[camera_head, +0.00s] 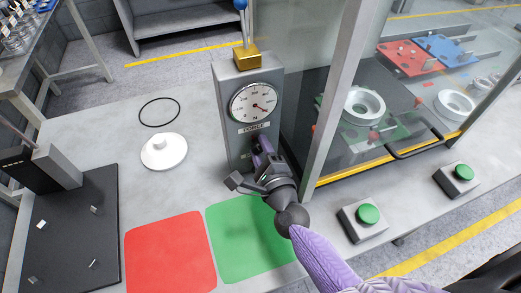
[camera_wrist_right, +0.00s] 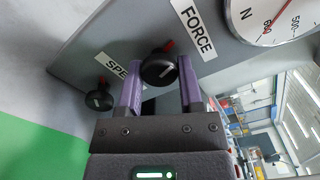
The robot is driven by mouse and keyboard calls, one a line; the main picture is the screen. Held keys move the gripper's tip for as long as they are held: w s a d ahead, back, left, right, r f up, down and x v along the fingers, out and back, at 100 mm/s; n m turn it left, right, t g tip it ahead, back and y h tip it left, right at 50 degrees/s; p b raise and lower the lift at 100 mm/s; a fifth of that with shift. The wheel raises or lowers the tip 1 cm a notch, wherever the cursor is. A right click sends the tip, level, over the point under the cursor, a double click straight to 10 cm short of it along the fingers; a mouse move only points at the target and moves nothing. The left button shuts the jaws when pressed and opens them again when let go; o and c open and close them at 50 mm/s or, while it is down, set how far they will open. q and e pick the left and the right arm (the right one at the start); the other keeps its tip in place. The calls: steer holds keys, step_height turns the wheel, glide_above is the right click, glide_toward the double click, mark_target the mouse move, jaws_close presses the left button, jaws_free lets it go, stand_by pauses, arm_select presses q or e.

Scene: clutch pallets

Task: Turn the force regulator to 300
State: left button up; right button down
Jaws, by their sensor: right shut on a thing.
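The grey force unit (camera_head: 236,92) stands upright on the table, with a round white gauge (camera_head: 254,103) above a FORCE label. The gauge's red needle points to the lower right in the head view; the wrist view cuts the gauge off (camera_wrist_right: 285,20). My right gripper (camera_head: 258,150) is at the front of the unit below that label. In the wrist view its purple fingers (camera_wrist_right: 158,82) are on either side of the black force knob (camera_wrist_right: 158,68), closed on it. A second black knob (camera_wrist_right: 97,99) is by the partly covered SPEED label. My left gripper is not in view.
A glass enclosure (camera_head: 345,95) stands right of the unit. Green buttons (camera_head: 368,214) (camera_head: 464,172) sit in front of it. A white disc (camera_head: 163,151) and a black ring (camera_head: 159,112) lie left. Red (camera_head: 170,255) and green (camera_head: 245,245) mats are at the front.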

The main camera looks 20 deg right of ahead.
steer(key=shift+f+m+b, duration=0.15)
steer(key=shift+m+b, duration=0.25)
steer(key=shift+m, duration=1.2)
steer(key=shift+c, duration=1.9)
jaws_free()
steer(key=shift+o, duration=0.5)
steer(key=shift+s, duration=0.1)
